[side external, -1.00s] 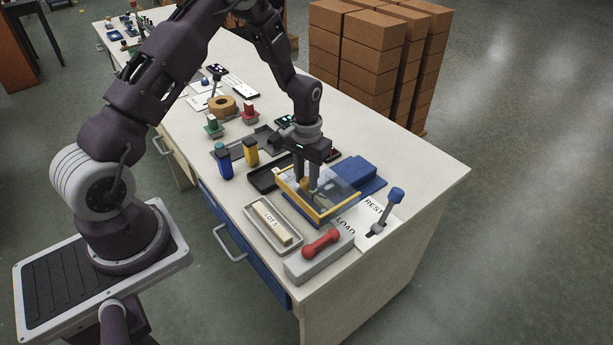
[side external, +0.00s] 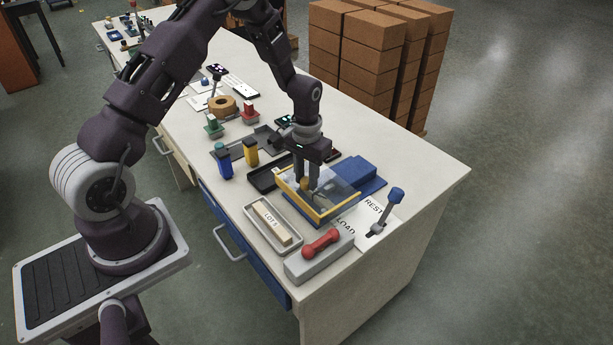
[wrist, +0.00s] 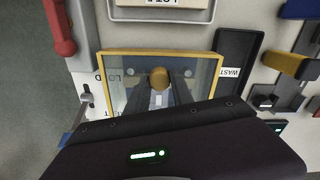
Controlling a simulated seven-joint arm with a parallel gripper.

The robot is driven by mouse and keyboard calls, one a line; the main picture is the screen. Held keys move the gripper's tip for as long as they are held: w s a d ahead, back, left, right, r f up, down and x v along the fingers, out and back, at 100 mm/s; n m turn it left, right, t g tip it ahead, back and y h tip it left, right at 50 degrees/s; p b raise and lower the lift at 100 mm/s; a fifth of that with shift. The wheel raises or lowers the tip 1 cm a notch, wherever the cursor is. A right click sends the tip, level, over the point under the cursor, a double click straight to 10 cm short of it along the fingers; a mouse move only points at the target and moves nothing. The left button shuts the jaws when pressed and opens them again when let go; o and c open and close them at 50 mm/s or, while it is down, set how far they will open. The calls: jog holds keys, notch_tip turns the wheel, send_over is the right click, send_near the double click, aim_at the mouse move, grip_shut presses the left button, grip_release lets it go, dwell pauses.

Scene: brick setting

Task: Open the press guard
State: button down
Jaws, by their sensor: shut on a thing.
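The press guard (side external: 325,213) is a clear cover with a yellow frame, sitting over the blue press base (side external: 376,186). It also shows in the wrist view (wrist: 217,75), with the yellow frame's long edge across the top. My gripper (side external: 308,188) points down at the guard, its two dark fingers at a round tan knob (wrist: 159,78). The fingers are shut on the knob, seen from above in the wrist view. The gripper body hides the near part of the guard and press there.
A grey tray with a "LOT 5" block (side external: 270,222) and a grey block with a red handle (side external: 322,243) stand in front. A blue-knobbed lever (side external: 395,194) stands right, by the REST/LOAD card.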

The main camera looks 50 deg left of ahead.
dwell(0.4)
jog(key=w, duration=1.2)
jog(key=shift+w, duration=0.15)
jog(key=c, duration=1.1)
grip_release()
jog(key=shift+r, duration=0.15)
notch_tip(320, 180, up, 7)
